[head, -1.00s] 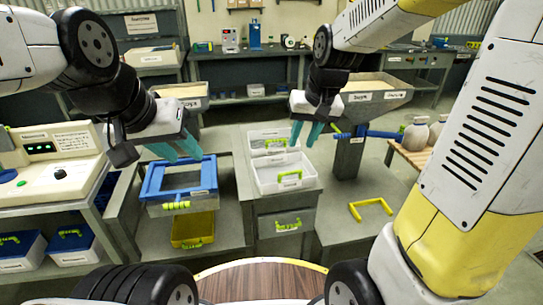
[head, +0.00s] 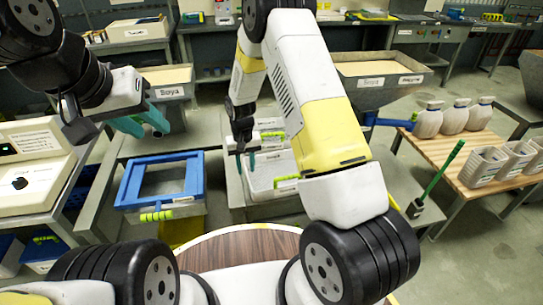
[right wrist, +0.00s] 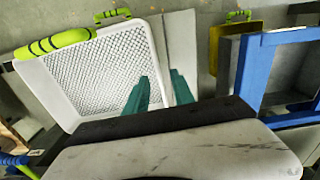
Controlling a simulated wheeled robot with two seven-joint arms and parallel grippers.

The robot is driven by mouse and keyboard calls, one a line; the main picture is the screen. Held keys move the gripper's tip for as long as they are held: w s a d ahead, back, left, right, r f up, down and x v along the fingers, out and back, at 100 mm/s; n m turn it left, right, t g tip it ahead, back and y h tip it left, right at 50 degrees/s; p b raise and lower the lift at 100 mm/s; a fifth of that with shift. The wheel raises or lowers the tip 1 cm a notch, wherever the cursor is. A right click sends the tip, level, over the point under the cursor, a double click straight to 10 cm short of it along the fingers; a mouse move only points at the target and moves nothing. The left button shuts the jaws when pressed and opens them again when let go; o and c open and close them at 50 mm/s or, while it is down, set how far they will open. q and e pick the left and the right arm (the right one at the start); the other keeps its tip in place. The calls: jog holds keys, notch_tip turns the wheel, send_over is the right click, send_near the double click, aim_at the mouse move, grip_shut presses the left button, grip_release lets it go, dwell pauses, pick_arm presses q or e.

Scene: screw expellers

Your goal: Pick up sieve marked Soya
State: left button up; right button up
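A white sieve (head: 262,182) with yellow-green handles sits in the middle of the head view; its label is too small to read. In the right wrist view, a white sieve (right wrist: 98,80) shows its mesh floor and a green-black handle (right wrist: 55,42). My right gripper (head: 245,160) is above the left part of the white sieve. In the right wrist view its teal fingers (right wrist: 160,92) are apart and empty, over the sieve's right side. My left gripper (head: 142,122) is open and empty, above the blue-framed unit. My right arm hides part of the sieve's right side.
A blue frame (head: 127,190) with a green handle stands left of the sieve. A hopper (head: 172,95) labelled Soya is behind. Another hopper (head: 362,98) is at right. A green-handled brush (head: 437,180) stands nearby.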

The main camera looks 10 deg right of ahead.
notch_tip(320, 180, down, 6)
jog(key=shift+w+d+r, duration=0.1)
jog(key=shift+d, duration=0.05)
grip_shut()
dwell(1.5)
